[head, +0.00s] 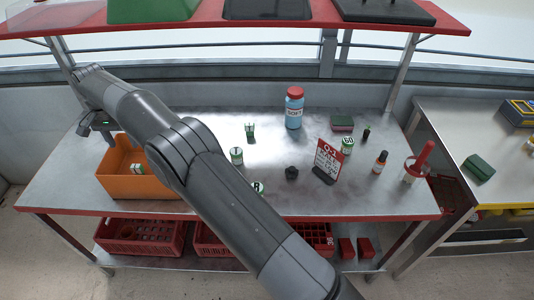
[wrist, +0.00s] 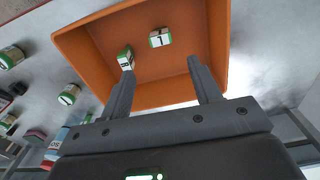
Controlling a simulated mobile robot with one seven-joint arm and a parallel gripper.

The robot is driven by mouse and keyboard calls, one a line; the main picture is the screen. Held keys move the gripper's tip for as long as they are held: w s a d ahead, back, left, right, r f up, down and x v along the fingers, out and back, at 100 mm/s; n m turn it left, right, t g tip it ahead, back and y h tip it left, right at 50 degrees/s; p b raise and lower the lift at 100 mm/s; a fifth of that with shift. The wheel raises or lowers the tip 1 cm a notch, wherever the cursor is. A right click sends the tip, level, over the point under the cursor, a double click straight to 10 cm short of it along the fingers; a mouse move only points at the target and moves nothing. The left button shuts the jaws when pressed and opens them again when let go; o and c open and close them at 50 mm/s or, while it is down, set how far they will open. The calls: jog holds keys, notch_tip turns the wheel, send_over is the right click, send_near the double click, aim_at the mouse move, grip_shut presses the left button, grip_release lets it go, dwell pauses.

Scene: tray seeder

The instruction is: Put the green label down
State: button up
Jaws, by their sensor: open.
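My gripper (wrist: 160,66) is open over the orange bin (wrist: 165,92), with nothing seen between its fingers. In the wrist view two small white pieces with green edges lie in the bin. One piece (wrist: 125,58) appears at the left fingertip; I cannot tell whether they touch. The other piece (wrist: 160,38) lies farther in and is apart from the fingers. I cannot tell which is the green label. In the head view, my gripper (head: 106,138) is at the back left of the bin (head: 150,188), where a green-and-white piece (head: 138,168) shows.
Several green-and-white jars (head: 237,156) stand on the metal table right of the bin. A blue bottle with a red cap (head: 294,110) and a red sign (head: 327,160) stand farther right. A red shelf (head: 230,29) spans above. Red crates (head: 138,237) sit below.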

jog(key=w+d+r+t, duration=0.1)
jog(key=w+d+r, duration=0.3)
jog(key=d+r, duration=1.25)
jog(key=s+d+r+t+y, duration=0.1)
jog(key=s+d+r, duration=0.15)
jog(key=d, duration=0.75)
jog(key=s+d+r+t, duration=0.1)
jog(key=s+d+r, duration=0.15)
jog(key=d, duration=0.75)
jog(key=s+d+t, duration=0.1)
jog(key=s+d, duration=0.9)
jog(key=d, duration=0.4)
jog(key=s+d+f, duration=0.2)
jog(key=s+d, duration=0.1)
jog(key=s, duration=0.2)
jog(key=s+d+f+t, duration=0.1)
jog(key=s+d+f, duration=0.1)
jog(key=s, duration=0.3)
jog(key=s+d+f+h, duration=0.1)
jog(key=s+d+f, duration=0.2)
jog(key=s+d, duration=0.1)
jog(key=shift+s+t, duration=0.3)
jog(key=shift+s, duration=0.25)
dwell(1.0)
